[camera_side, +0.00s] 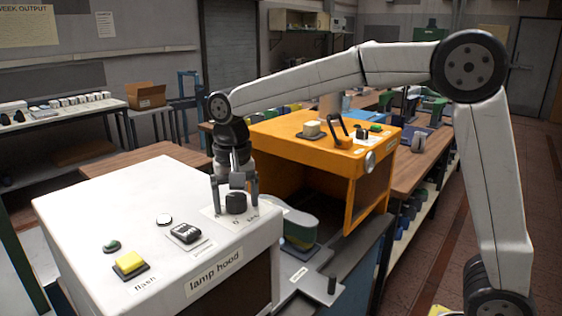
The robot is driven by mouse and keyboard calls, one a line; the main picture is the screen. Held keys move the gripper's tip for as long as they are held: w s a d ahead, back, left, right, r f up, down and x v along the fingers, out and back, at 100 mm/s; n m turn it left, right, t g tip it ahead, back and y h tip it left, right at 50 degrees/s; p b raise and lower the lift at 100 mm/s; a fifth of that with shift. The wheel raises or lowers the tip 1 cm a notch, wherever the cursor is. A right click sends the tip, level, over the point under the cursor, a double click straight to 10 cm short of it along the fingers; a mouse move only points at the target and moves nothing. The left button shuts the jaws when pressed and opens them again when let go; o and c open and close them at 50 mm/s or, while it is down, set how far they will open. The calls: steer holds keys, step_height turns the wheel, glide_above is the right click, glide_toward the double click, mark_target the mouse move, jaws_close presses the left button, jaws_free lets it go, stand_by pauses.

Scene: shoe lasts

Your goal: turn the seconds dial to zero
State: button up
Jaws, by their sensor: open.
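The seconds dial, a dark round knob (236,204), sits on a pale plate near the right rear edge of the white lamp hood (110,205). A "0" and a "sec" mark are printed on the plate in front of it. My gripper (236,208) points straight down over the knob. Its fingers are open, one on the left and one on the right of the knob. Whether they touch it I cannot tell. The knob's pointer and its setting are too small to make out.
An orange machine (290,150) with a lever stands behind to the right.

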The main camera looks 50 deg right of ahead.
steer(key=c, duration=0.9)
steer(key=n, duration=1.2)
steer(key=shift+n, duration=0.3)
steer(key=n, duration=0.4)
